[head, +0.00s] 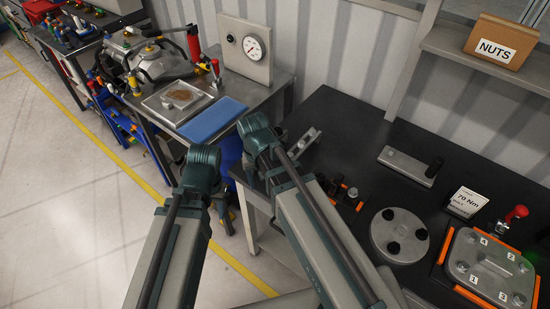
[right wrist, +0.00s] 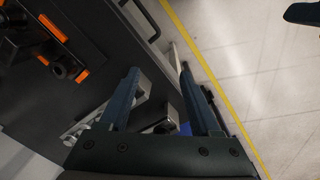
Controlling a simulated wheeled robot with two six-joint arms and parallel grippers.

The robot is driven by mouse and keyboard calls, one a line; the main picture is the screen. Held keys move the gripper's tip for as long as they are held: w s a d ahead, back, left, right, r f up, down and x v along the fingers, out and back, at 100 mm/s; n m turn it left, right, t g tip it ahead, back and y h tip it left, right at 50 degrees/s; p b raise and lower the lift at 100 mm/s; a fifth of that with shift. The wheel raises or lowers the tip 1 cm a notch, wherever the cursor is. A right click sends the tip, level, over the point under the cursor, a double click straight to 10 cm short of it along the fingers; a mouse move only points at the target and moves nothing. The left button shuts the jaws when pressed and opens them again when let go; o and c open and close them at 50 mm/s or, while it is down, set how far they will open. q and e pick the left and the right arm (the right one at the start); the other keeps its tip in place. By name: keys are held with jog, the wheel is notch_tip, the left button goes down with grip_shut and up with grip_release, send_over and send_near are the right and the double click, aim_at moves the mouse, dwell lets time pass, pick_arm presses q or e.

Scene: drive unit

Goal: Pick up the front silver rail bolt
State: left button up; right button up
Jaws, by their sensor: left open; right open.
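Several small dark and silver bolts stand in an orange-edged rack on the dark bench in the head view; one silver-topped bolt (head: 352,192) is at its front. I cannot tell for sure that this is the front silver rail bolt. In the right wrist view, part of the orange-edged rack (right wrist: 82,75) lies left of my right gripper (right wrist: 160,70). That gripper is open, with nothing held between its fingers. A grey metal bracket (right wrist: 143,88) shows beside and behind its left finger. Both my arms show in the head view, but the jaws of both grippers are hidden there.
A flat bar with a black knob (head: 410,166), a round grey plate (head: 399,236) and a numbered grey cover (head: 488,268) occupy the bench to the right. A metal bracket (head: 304,142) is near its left edge. A metal side table with a blue mat (head: 212,119) stands left.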

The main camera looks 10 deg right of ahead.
pick_arm(q)
notch_tip(320, 180, up, 10)
jog(key=p, duration=0.7)
pick_arm(e)
jog(key=w+d+r+m, duration=0.6)
jog(key=w+d+r, duration=0.2)
jog(key=r, duration=0.2)
jog(key=shift+y, duration=0.4)
notch_tip(320, 180, down, 9)
jog(key=b, duration=0.8)
jog(key=shift+a+f+b, duration=0.1)
jog(key=shift+a+b, duration=0.05)
jog(key=shift+b, duration=0.2)
pick_arm(q)
notch_tip(320, 180, down, 9)
pick_arm(e)
jog(key=f+b, duration=0.5)
jog(key=shift+s+a+f, duration=0.1)
jog(key=shift+s+a, duration=0.05)
jog(key=shift+a, duration=0.25)
pick_arm(q)
notch_tip(320, 180, down, 5)
jog(key=shift+f, duration=0.1)
pick_arm(e)
grip_shut()
